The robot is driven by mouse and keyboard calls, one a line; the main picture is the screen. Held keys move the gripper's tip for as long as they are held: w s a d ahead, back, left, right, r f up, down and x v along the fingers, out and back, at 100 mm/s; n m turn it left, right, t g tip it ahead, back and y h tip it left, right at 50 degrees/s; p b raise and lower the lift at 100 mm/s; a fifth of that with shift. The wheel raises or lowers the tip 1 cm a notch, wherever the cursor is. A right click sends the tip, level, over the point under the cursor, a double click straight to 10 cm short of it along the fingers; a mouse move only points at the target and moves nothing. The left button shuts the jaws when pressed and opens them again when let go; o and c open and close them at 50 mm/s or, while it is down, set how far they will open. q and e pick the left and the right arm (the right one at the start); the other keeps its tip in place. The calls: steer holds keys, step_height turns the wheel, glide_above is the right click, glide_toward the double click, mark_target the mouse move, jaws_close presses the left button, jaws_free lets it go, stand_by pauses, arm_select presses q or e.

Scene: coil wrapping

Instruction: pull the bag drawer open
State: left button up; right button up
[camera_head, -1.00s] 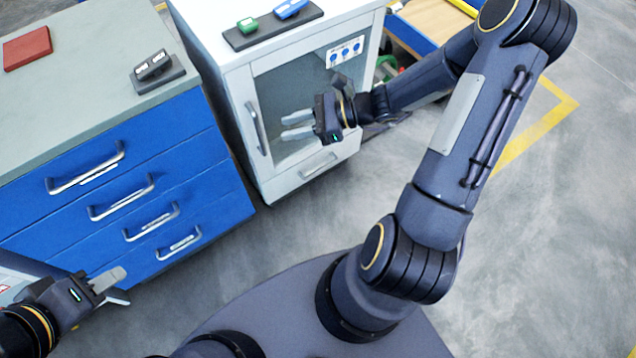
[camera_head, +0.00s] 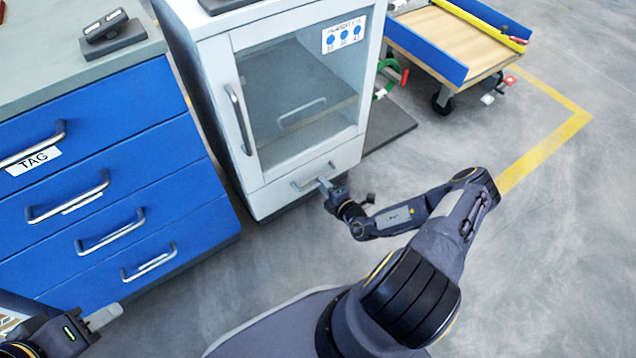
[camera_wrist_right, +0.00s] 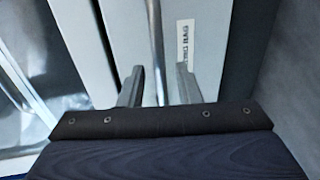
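The bag drawer (camera_head: 272,199) is the low white drawer under the glass door of the white cabinet, and it looks shut. In the right wrist view its front carries a label (camera_wrist_right: 185,43) ending in "BAG". Its bar handle (camera_head: 313,174) also shows in the right wrist view (camera_wrist_right: 157,45). My right gripper (camera_head: 325,184) is at this handle. In the right wrist view its two fingers (camera_wrist_right: 159,75) are apart, one on each side of the bar, with gaps visible. My left gripper (camera_head: 104,317) is at the lower left, away from the cabinet; its finger gap is unclear.
A blue drawer unit (camera_head: 110,150) with several handles stands left of the cabinet. The cabinet's glass door (camera_head: 300,90) is shut. A blue-sided cart (camera_head: 470,50) stands at the back right. The floor (camera_head: 560,240) on the right is clear.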

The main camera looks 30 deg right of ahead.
steer(key=shift+b+x, duration=0.5)
steer(key=shift+x, duration=1.35)
jaws_close()
